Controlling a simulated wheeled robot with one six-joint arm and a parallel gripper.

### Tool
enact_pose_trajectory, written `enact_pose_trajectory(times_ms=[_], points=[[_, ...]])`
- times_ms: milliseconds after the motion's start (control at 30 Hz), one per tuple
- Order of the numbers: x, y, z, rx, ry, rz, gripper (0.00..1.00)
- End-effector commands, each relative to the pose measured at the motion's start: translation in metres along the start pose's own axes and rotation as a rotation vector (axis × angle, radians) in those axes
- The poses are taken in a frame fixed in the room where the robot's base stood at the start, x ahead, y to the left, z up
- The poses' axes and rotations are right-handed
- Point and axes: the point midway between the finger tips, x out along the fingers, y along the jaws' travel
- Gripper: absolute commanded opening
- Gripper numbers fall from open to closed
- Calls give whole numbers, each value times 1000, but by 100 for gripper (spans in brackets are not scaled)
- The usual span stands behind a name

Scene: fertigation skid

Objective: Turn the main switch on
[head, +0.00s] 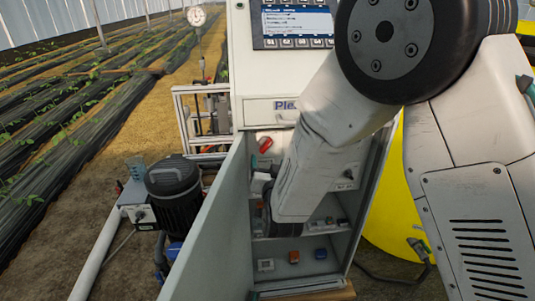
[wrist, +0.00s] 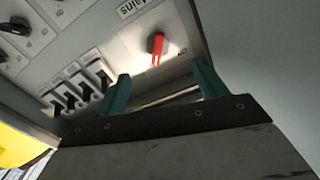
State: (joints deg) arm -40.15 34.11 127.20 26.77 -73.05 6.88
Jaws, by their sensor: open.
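The main switch is a red handle (wrist: 157,48) on a pale plate under a label reading "Mains". The same red handle (head: 266,145) shows at the upper left inside the open cabinet in the head view. In the wrist view my gripper (wrist: 163,77) is open, its two teal fingers apart on either side of the handle's line. The handle is beyond the fingertips, and nothing is between them. I cannot read the switch's position marks. In the head view my arm hides much of the cabinet and the fingers are not clear.
A row of breakers (wrist: 78,88) lies left of the fingers, with dark knobs (wrist: 18,26) farther left. The cabinet door (head: 215,235) stands open on the left. A control screen (head: 297,20) is above. A black motor pump (head: 173,190) stands outside the door.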

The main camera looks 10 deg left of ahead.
Motion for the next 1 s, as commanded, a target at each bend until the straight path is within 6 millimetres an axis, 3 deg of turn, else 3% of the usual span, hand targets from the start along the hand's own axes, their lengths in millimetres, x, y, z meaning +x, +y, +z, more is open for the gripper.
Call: enact_pose_trajectory(times_ms=[300,500,733,1000], points=[[1,-2,1,-780,2,4,71],[2,-2,0,-1090,1,7,71],[13,-1,0,-1170,2,9,71],[56,-1,0,-1169,2,9,71]])
